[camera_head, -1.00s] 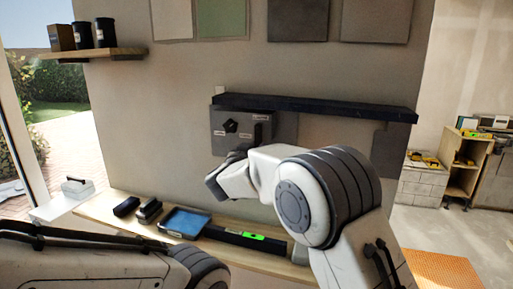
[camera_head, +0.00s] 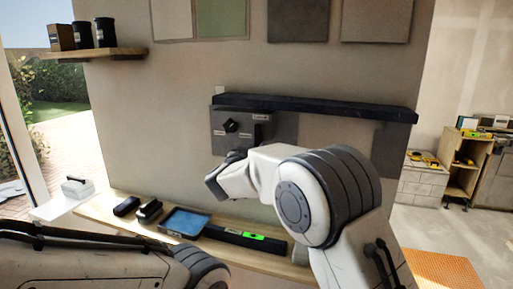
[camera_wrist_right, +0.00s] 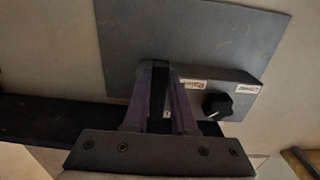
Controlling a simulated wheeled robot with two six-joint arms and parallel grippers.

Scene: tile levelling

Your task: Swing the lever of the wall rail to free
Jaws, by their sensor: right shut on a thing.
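The wall rail (camera_head: 350,108) is a long dark bar on the wall. Below its left end is a grey panel (camera_head: 219,146) with small labels, a black knob (camera_head: 230,125) and a dark upright part. My right gripper (camera_head: 239,154) is at the panel's lower edge, its fingers partly hidden by its wrist. In the right wrist view the gripper (camera_wrist_right: 161,100) is shut on a dark lever (camera_wrist_right: 160,80) between its two fingers. The knob (camera_wrist_right: 217,106) stands beside it, apart from the fingers. My left arm shows at the lower left; its gripper is out of view.
A wooden bench (camera_head: 103,208) below holds dark blocks, a blue-topped tray (camera_head: 185,222) and a level with a green vial (camera_head: 240,236). A shelf (camera_head: 95,54) with dark canisters is at upper left. The wall around the panel is mostly clear.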

